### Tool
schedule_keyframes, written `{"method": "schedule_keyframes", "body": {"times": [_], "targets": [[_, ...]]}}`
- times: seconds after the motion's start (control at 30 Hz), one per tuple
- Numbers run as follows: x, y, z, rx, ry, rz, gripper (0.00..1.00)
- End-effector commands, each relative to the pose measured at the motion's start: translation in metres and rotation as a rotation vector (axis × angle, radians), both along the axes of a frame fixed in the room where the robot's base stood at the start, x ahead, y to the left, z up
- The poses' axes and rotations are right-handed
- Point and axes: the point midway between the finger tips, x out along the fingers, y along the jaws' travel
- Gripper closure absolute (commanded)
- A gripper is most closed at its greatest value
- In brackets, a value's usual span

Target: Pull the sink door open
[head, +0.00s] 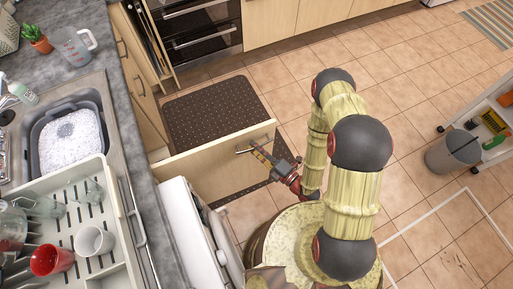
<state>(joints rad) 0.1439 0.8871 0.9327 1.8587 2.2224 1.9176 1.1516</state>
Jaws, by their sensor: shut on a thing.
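The sink door (210,168) is a light wooden panel below the counter with the sink. It stands swung out from the cabinet front, jutting into the floor space. Its metal handle (240,151) is near the door's outer top edge. My gripper (254,149) is at this handle and shut on it. The fingertips are small in this view, so the exact hold on the bar is hard to see. My arm reaches to the door from the right.
A white open appliance door (190,225) stands near the sink door. A dark dotted mat (215,115) lies on the tiled floor. A grey bucket (452,150) and a white cart (490,125) are at the right. Floor between them and my arm is clear.

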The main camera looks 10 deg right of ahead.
Motion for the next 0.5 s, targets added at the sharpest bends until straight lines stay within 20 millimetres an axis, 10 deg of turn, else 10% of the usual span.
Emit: {"method": "schedule_keyframes", "body": {"times": [0.5], "targets": [[0.0001, -0.0002, -0.0002, -0.001, 0.001, 0.000, 0.80]]}}
